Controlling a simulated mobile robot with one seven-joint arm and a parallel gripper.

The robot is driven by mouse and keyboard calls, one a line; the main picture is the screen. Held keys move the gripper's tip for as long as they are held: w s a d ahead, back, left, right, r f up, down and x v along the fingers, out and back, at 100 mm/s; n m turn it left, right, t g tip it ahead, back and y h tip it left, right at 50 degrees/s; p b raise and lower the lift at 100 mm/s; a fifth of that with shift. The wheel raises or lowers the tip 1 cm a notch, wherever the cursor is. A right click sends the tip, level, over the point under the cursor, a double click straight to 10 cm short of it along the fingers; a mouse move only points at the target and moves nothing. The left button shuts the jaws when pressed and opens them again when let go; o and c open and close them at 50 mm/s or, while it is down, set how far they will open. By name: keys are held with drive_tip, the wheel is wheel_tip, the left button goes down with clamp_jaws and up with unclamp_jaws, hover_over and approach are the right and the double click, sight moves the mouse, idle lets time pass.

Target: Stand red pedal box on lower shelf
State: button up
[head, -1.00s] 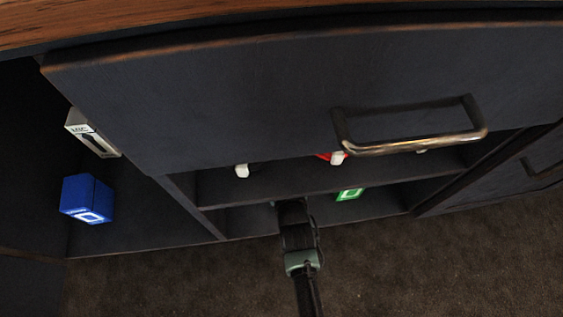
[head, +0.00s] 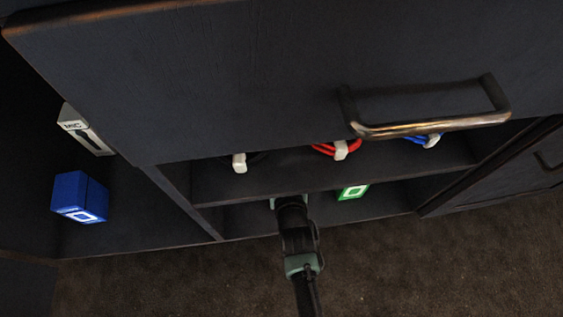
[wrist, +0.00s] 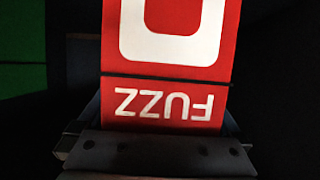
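The red pedal box (wrist: 165,88) fills the middle of the wrist view, its white FUZZ lettering upside down. My gripper (wrist: 165,125) has a finger along each side of the box and appears shut on it. In the head view my gripper (head: 288,202) reaches into the lower shelf (head: 250,217) of the open middle bay; the red box is hidden there behind my arm. I cannot tell whether the box touches the shelf.
A green box (head: 352,191) stands right of my gripper on the lower shelf. Black, red (head: 338,149) and blue cables lie on the shelf above. A drawer with a metal handle (head: 430,126) overhangs. A blue box (head: 80,197) and a MIC box (head: 86,131) are at left.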

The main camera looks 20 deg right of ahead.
drive_tip(key=p+v, duration=0.7)
drive_tip(key=v, duration=0.5)
drive_tip(key=shift+r+p, duration=0.2)
drive_tip(key=shift+p, duration=0.15)
